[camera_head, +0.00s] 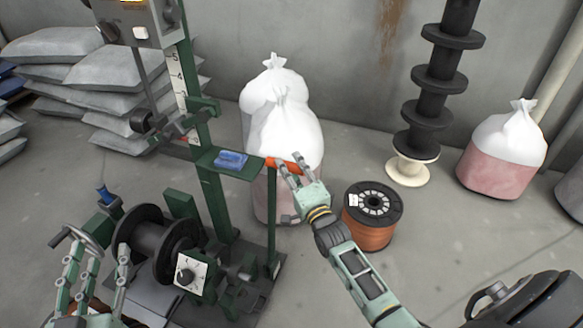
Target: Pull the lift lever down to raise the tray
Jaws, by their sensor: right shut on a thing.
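The lift lever's orange-red handle (272,161) sticks out to the right of the green machine (213,190), level with a small green shelf. My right gripper (289,168) is shut around this handle, its fingers hiding part of it. A large black spool (140,230) sits low on the machine. The lift tray is hard to make out among the parts beneath the spool. My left gripper (94,268) is at the lower left, in front of the spool and near a hand crank (78,235). Its fingers are spread and look empty.
A blue item (231,159) lies on the green shelf. White sacks (284,125) stand behind the handle. A copper spool (371,228) is on the floor right of my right arm. Grey bags (75,75) are piled at the back left.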

